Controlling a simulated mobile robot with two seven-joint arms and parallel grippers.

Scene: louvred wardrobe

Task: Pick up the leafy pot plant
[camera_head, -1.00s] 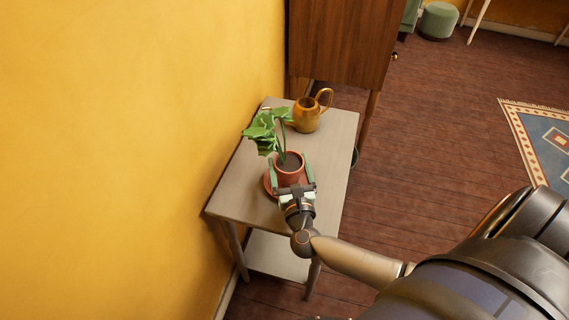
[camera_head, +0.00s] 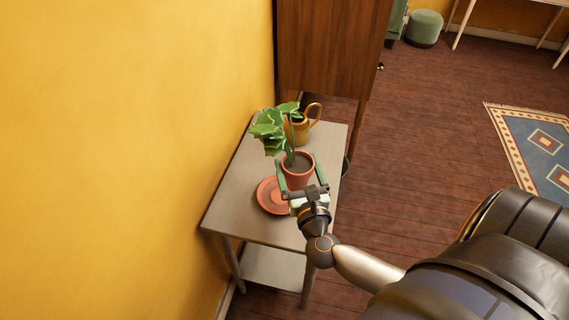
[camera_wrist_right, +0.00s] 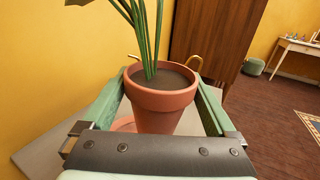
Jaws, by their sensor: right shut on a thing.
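The leafy pot plant (camera_head: 297,172) is a terracotta pot with dark soil and large green leaves. My right gripper (camera_head: 303,170) is shut on the pot, one green finger on each side. The pot is upright and appears raised above the table, to the right of its terracotta saucer (camera_head: 268,197). In the right wrist view the pot (camera_wrist_right: 162,105) sits between the two fingers, with stems rising out of the top of the picture. A bit of the saucer (camera_wrist_right: 124,125) shows behind it. My left gripper is not in view.
The small grey table (camera_head: 232,200) stands by the yellow wall (camera_head: 120,150). An ochre jug (camera_head: 300,132) is behind the plant, partly hidden by leaves. A wooden wardrobe (camera_head: 330,50) stands beyond. Open wooden floor (camera_head: 425,130) lies to the right, with a patterned rug (camera_head: 540,138).

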